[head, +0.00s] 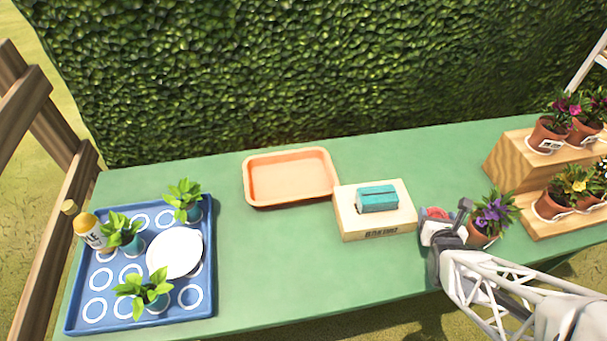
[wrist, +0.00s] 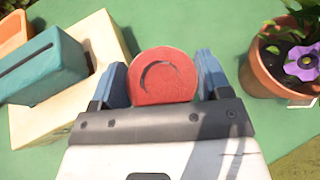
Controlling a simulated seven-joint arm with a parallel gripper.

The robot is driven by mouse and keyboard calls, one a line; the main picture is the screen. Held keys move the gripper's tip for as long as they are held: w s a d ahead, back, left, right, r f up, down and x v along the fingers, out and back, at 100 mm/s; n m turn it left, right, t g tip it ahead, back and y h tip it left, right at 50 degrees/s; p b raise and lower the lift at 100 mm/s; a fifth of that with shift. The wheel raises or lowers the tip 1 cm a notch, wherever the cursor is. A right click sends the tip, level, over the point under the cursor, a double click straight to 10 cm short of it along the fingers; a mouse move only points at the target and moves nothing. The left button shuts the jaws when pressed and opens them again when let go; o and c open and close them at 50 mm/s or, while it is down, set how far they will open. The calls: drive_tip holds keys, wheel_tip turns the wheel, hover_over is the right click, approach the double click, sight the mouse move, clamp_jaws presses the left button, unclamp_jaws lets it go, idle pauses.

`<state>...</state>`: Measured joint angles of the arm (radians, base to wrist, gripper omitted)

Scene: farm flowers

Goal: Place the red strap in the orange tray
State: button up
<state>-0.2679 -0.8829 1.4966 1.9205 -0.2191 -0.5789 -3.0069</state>
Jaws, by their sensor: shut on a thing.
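The red strap (wrist: 163,76) shows as a round red piece between the two fingers of my gripper (wrist: 163,85) in the wrist view. My gripper is shut on it. In the head view, my gripper (head: 440,222) is at the right part of the green table, with a bit of the red strap (head: 436,213) showing. It is between the cream box and a purple-flowered pot. The orange tray (head: 290,202) sits empty at the back middle of the table, left of the box. I cannot tell whether the strap touches the table.
The cream box (head: 375,235) with a teal block (head: 377,199) on it stands between my gripper and the tray. The purple-flowered pot (head: 484,236) is close on the right. A blue tray (head: 140,322) with plants fills the left. The table's middle front (head: 280,260) is clear.

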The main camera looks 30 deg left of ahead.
wheel_tip(320, 180, up, 11)
drive_tip(key=w+a+r+n+g+y, duration=0.2)
drive_tip(key=a+n, duration=0.1)
drive_tip(key=a, duration=0.4)
drive_tip(key=w+a+r+n+g+y, duration=0.2)
drive_tip(key=a+y, duration=0.1)
drive_tip(key=a, duration=0.5)
drive_tip(key=n+g+y, duration=0.1)
drive_tip(key=n+g, duration=1.4)
drive_tip(key=g, duration=0.1)
hover_over(290, 181)
wheel_tip(290, 181, down, 5)
wheel_tip(290, 181, down, 5)
drive_tip(key=shift+d+r, duration=0.1)
drive_tip(key=shift+f, duration=3.15)
